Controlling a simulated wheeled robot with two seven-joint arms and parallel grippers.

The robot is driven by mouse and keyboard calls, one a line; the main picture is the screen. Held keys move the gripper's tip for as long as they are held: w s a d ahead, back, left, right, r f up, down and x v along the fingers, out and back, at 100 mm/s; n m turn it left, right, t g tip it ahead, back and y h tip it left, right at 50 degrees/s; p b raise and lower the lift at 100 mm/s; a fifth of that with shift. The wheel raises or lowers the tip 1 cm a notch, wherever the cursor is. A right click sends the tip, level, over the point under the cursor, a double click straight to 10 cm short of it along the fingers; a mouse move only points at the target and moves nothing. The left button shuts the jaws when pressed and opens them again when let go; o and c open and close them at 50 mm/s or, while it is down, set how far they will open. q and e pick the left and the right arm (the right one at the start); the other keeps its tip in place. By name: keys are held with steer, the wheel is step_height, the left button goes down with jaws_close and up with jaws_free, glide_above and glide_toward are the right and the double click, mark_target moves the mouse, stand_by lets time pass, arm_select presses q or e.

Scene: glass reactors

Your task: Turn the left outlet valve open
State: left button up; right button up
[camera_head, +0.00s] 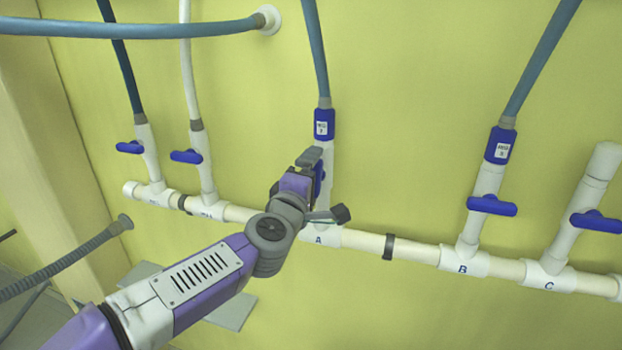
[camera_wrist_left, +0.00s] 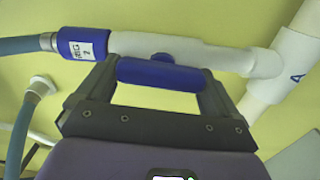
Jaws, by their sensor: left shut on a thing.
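A blue valve handle (camera_head: 320,180) sits on the white vertical pipe marked A, below a blue labelled hose fitting (camera_head: 324,124). In the left wrist view the same handle (camera_wrist_left: 160,74) lies between my two fingers and runs roughly along its pipe (camera_wrist_left: 190,52). My left gripper (camera_head: 312,160) is shut on this handle; in the head view the gripper hides part of it. The left gripper also shows in the wrist view (camera_wrist_left: 158,88). My right gripper is not in view.
The valve handles at B (camera_head: 492,205) and C (camera_head: 596,221) sit crosswise on their pipes. Two more crosswise handles (camera_head: 130,147) (camera_head: 187,156) are at the left. A white horizontal pipe (camera_head: 350,239) joins the branches along the yellow wall. Blue hoses (camera_head: 316,50) hang above.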

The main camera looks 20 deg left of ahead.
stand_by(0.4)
arm_select(q)
steer(key=o, duration=0.7)
steer(key=shift+s, duration=0.1)
steer(key=s, duration=0.7)
steer(key=shift+s+a, duration=0.1)
steer(key=shift+s, duration=0.1)
steer(key=shift+f, duration=0.1)
